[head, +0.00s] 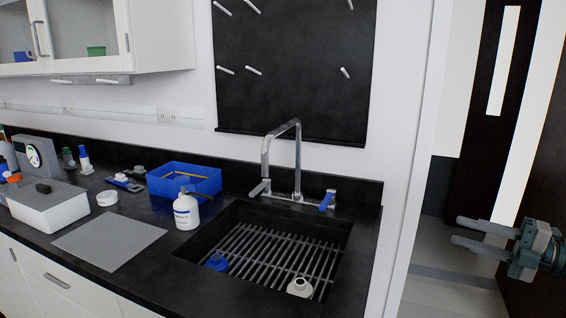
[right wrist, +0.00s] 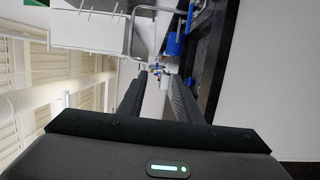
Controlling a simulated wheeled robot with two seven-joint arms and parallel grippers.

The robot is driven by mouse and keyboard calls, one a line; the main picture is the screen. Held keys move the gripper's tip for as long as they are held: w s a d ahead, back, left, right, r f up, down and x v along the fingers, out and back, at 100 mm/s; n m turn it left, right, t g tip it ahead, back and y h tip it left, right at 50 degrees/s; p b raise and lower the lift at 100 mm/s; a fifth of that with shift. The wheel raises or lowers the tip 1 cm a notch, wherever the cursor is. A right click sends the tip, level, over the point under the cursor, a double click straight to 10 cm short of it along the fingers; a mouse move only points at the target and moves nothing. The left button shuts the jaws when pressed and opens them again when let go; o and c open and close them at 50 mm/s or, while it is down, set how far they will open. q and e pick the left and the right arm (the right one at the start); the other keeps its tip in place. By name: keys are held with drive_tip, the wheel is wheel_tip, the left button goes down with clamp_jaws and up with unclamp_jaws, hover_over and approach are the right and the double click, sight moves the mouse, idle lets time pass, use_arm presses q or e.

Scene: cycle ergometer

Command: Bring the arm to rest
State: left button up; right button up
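My right gripper (head: 468,232) is at the right edge of the head view, raised in front of the doorway and clear of the counter. Its two grey fingers point left with a gap between them, and nothing is between them. In the right wrist view its two dark fingers (right wrist: 157,105) stand apart, with the faucet and far counter items seen beyond. My left gripper is not in the head view.
The black counter holds a sink (head: 285,255) with a rack, a faucet (head: 297,160), a white bottle (head: 186,212), a blue bin (head: 165,180), a grey mat (head: 110,240) and a white box (head: 48,206). A black pegboard (head: 290,100) hangs above. Open floor shows at right.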

drive_tip(key=w+f+m+t+h, duration=0.2)
drive_tip(key=f+m, duration=0.3)
drive_tip(key=f, duration=0.5)
drive_tip(key=w+f+m+t+h, duration=0.15)
drive_tip(key=f+m, duration=0.25)
drive_tip(key=f, duration=0.7)
drive_tip(key=s+a+f+m+h, duration=0.2)
drive_tip(key=s+f+m+h, duration=0.15)
drive_tip(key=f, duration=0.75)
drive_tip(key=s+a+f+m+h, duration=0.3)
drive_tip(key=f+m, duration=0.2)
drive_tip(key=f, duration=0.6)
drive_tip(key=s+a+f+m+g+h, duration=0.1)
drive_tip(key=s+a+f, duration=0.25)
drive_tip(key=f, duration=0.25)
drive_tip(key=s+a+f+m+g, duration=0.1)
drive_tip(key=s+a+f+m, duration=0.1)
drive_tip(key=s+f, duration=0.35)
drive_tip(key=s+a+f+m+g+h, duration=0.1)
drive_tip(key=s+a+f+g, duration=0.15)
drive_tip(key=f, duration=0.45)
drive_tip(key=s+a+f+m+g, duration=0.2)
drive_tip(key=s+a+f, duration=0.4)
drive_tip(key=s, duration=0.4)
drive_tip(key=s+a+f+m+g, duration=0.2)
drive_tip(key=s+a+f, duration=0.5)
drive_tip(key=s+a, duration=0.2)
drive_tip(key=shift+s+a+f, duration=0.15)
drive_tip(key=shift+s, duration=0.55)
